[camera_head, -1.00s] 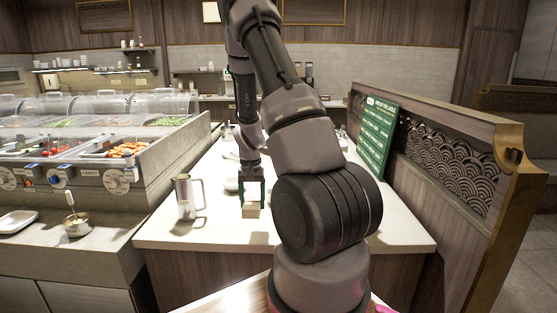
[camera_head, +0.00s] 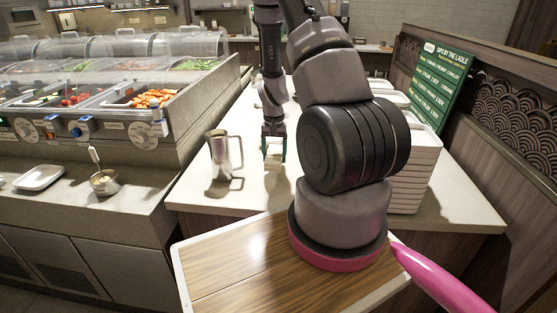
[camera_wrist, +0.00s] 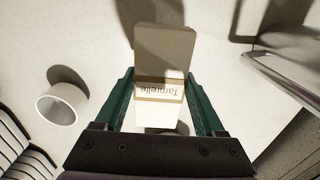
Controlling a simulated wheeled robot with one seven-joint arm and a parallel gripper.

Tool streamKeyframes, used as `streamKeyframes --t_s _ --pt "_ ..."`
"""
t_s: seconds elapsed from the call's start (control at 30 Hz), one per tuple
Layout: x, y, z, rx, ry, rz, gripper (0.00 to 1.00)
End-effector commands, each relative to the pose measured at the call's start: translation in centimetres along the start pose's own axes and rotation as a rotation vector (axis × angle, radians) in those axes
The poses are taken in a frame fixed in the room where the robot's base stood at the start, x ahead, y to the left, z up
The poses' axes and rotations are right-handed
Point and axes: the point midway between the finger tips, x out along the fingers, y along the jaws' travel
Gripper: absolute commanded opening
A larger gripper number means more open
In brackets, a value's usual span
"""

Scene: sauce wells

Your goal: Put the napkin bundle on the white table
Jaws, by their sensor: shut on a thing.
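The napkin bundle is a pale block with a tan end and a printed paper band; it shows between my fingers in the wrist view (camera_wrist: 160,65). My gripper (camera_head: 274,150) has green fingers, which also show in the wrist view (camera_wrist: 160,105), shut on the bundle from both sides. In the head view it is low over the white table (camera_head: 200,187), to the right of the metal pitcher. Whether the bundle touches the table I cannot tell.
A metal pitcher (camera_head: 222,155) stands left of my gripper. A tall stack of white trays (camera_head: 414,165) and a green sign (camera_head: 440,80) are at the right. A food bar (camera_head: 120,110) lines the left.

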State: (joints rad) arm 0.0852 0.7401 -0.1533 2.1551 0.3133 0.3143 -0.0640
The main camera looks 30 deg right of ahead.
Motion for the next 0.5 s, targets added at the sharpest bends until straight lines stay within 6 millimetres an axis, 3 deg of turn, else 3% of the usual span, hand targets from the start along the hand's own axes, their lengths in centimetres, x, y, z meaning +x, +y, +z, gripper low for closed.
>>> streamKeyframes --t_s 0.3,0.5 --pt "4.0 0.1 0.0 0.002 -0.002 0.000 0.15" --pt "4.2 0.0 0.0 0.001 0.001 -0.001 0.15"
